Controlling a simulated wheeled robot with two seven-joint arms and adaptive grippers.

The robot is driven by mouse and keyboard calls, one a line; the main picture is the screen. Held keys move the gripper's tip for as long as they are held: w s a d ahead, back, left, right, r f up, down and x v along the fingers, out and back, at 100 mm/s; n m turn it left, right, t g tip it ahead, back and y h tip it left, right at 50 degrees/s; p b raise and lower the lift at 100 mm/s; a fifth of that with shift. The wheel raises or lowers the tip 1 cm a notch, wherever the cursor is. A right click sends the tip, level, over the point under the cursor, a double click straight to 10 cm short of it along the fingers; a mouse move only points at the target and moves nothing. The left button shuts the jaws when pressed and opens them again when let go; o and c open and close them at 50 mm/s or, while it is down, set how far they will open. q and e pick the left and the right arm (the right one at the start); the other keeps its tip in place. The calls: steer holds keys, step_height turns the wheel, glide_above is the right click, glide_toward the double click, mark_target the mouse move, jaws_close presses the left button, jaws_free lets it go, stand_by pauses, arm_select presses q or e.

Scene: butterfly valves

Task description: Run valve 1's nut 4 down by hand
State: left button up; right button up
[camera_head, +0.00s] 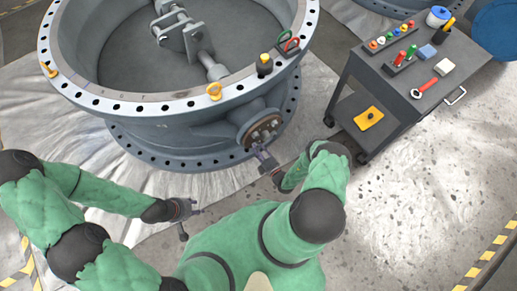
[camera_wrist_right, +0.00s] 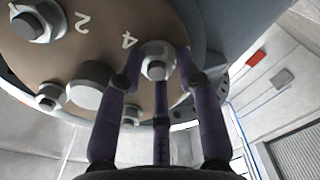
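Valve 1 (camera_head: 85,97) is a large grey ring body with a bolted brown flange cover (camera_head: 262,131) on its side. In the right wrist view the cover (camera_wrist_right: 105,62) carries painted numbers 2 and 4 and several nuts. Nut 4 (camera_wrist_right: 157,60) sits beside the number 4. My right gripper (camera_wrist_right: 160,66) has its purple fingers around nut 4, their tips appearing to touch it; it also shows at the cover in the head view (camera_head: 265,158). My left gripper (camera_head: 195,218) is open and empty, low over the floor, away from the valve.
A dark tool cart (camera_head: 420,80) stands at the right with a red wrench (camera_head: 424,88), coloured bottles and blocks. A yellow item (camera_head: 368,118) lies on its lower shelf. Clear plastic sheeting (camera_head: 150,185) covers the floor by the valve. Speckled floor at the lower right is free.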

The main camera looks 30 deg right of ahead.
steer(key=shift+o, duration=1)
steer(key=shift+s+a, duration=0.1)
steer(key=shift+a, duration=0.25)
steer(key=shift+d, duration=0.15)
steer(key=s+d, duration=0.1)
steer(key=s, duration=1)
steer(key=shift+s, duration=0.4)
